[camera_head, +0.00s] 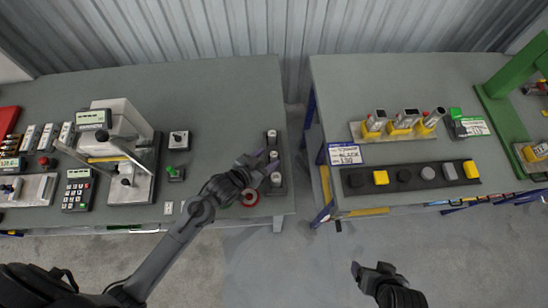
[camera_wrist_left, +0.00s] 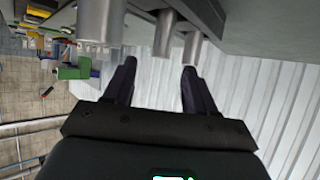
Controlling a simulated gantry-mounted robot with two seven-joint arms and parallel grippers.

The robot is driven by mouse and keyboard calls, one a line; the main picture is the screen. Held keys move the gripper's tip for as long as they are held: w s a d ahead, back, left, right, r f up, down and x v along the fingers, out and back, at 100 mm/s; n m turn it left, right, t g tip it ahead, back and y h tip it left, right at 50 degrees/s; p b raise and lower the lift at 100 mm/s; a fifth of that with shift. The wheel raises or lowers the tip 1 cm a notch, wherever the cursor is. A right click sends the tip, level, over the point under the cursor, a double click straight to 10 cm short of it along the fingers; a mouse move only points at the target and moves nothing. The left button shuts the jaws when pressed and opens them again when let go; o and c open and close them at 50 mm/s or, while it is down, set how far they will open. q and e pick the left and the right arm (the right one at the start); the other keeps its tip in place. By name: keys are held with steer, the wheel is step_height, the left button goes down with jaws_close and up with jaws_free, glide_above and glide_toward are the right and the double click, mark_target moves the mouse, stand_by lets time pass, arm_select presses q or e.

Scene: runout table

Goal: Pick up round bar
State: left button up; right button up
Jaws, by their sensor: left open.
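Several short grey metal round bars stand upright in a dark rack at the right end of the left table. The head view shows a far bar (camera_head: 272,134), a middle bar (camera_head: 274,155) and a near bar (camera_head: 276,178). My left gripper (camera_head: 262,161) is over the rack, open and empty, close to the middle and near bars. In the left wrist view the open fingers (camera_wrist_left: 160,68) point toward the bars, with a large one (camera_wrist_left: 102,22) and two thinner-looking ones (camera_wrist_left: 164,34) (camera_wrist_left: 193,46). My right gripper (camera_head: 371,269) is above the floor; its jaw opening is unclear.
A red ring (camera_head: 250,197) lies beside the rack. A grey press-like device (camera_head: 125,140), a keypad (camera_head: 78,190) and small switch boxes (camera_head: 179,140) stand to the left. A gap separates the right table (camera_head: 400,85), which carries a dark tray (camera_head: 408,178) with yellow and black pieces.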

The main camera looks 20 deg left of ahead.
mark_target(273, 155)
arm_select(q)
steer(key=shift+f+x, duration=0.25)
steer(key=shift+x, duration=2.35)
steer(key=shift+s, duration=0.15)
jaws_close()
